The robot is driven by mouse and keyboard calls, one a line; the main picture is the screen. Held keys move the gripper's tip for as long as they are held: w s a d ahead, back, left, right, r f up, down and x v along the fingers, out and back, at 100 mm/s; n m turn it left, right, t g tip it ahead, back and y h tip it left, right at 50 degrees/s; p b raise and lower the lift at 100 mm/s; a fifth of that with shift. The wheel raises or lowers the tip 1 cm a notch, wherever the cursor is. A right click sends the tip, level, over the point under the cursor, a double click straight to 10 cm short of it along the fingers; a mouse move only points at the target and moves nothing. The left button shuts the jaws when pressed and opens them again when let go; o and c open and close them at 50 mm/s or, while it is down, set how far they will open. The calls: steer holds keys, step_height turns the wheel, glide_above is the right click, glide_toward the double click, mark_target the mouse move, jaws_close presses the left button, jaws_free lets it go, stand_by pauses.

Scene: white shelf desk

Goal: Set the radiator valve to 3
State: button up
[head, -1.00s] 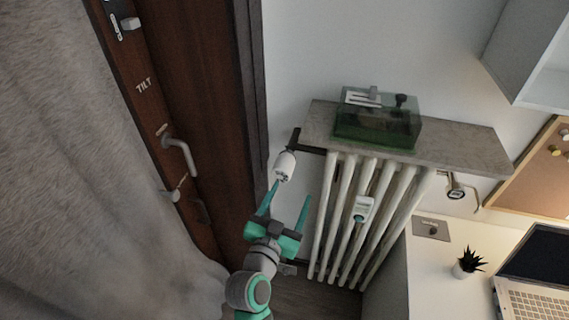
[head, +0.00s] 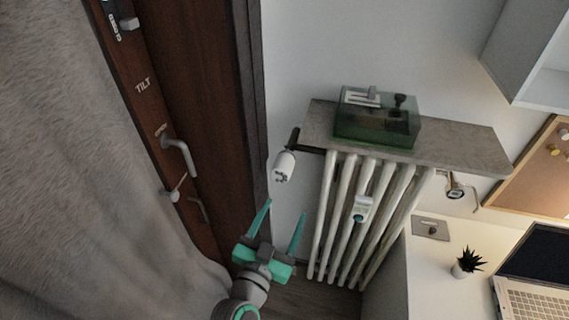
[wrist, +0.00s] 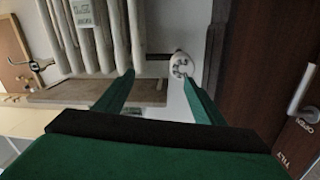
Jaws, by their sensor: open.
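The white radiator valve (head: 284,167) sits on a dark pipe at the upper left of the radiator (head: 360,205). Its end face carries dark marks, too small to read. In the wrist view the valve (wrist: 181,65) shows its round face just beyond the right fingertip. My gripper (head: 284,210) is open and empty, a little below the valve in the head view and apart from it. In the wrist view my gripper (wrist: 158,76) shows both fingers spread wide, with the valve off toward the right finger.
A stone shelf (head: 460,146) tops the radiator and bears a green transparent box (head: 375,122). A dark door with a handle (head: 180,152) stands to the left, beside a grey curtain (head: 80,180). A white desk (head: 425,262) stands to the right.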

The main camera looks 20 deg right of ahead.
steer(key=v, duration=0.5)
